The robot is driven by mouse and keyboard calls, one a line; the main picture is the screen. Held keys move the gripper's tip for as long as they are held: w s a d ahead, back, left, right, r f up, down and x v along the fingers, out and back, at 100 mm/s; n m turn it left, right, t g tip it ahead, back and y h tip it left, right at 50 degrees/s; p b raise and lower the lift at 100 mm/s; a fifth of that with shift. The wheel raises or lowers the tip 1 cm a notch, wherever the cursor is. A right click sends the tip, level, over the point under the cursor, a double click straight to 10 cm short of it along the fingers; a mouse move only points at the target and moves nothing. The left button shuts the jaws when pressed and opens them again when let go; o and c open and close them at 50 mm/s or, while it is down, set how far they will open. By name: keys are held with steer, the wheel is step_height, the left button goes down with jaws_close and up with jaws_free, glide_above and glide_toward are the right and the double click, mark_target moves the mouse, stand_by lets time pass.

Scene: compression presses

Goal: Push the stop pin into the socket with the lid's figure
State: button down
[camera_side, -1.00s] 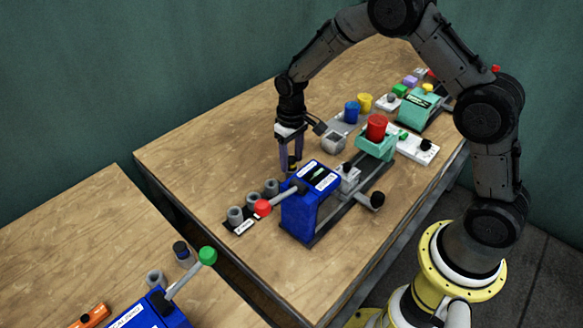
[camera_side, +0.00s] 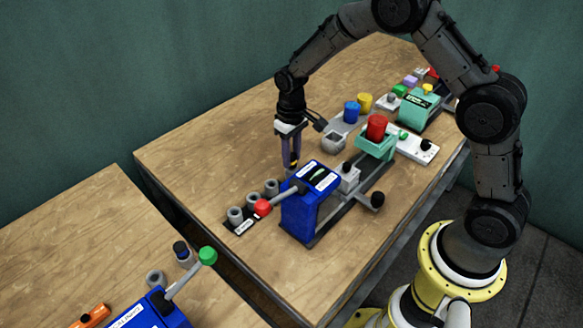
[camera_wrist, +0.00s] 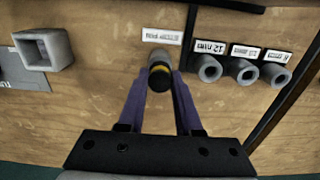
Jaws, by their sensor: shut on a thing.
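My gripper (camera_side: 291,165) points down behind the blue press (camera_side: 308,212) and is shut on the stop pin. In the wrist view the pin (camera_wrist: 159,78) has a dark end and a yellow band between the fingertips. A grey cylinder (camera_wrist: 158,57) shows just beyond the band; I cannot tell whether it is the pin's shank or a holder. Three grey sockets stand in a row to the right: one by the "12 mm" label (camera_wrist: 210,68), a middle one (camera_wrist: 245,72) and an end one (camera_wrist: 275,75). The lid's label (camera_side: 320,176) is too small to read.
A red-knobbed lever (camera_side: 263,207) reaches from the press over towards the sockets. A square grey cup (camera_wrist: 43,50) stands left of my gripper. A red cylinder (camera_side: 377,127) sits in a green holder. Bare wood lies left of my gripper in the side view.

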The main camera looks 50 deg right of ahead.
mark_target(292, 156)
steer(key=shift+r, duration=1.6)
stand_by(0.3)
steer(key=shift+r, duration=2)
steer(key=shift+r+m, duration=0.1)
steer(key=shift+m, duration=0.4)
steer(key=a+r+n, duration=0.1)
steer(key=a, duration=1.2)
steer(key=shift+a+r, duration=0.25)
steer(key=shift+a, duration=0.15)
steer(key=shift+f, duration=2.9)
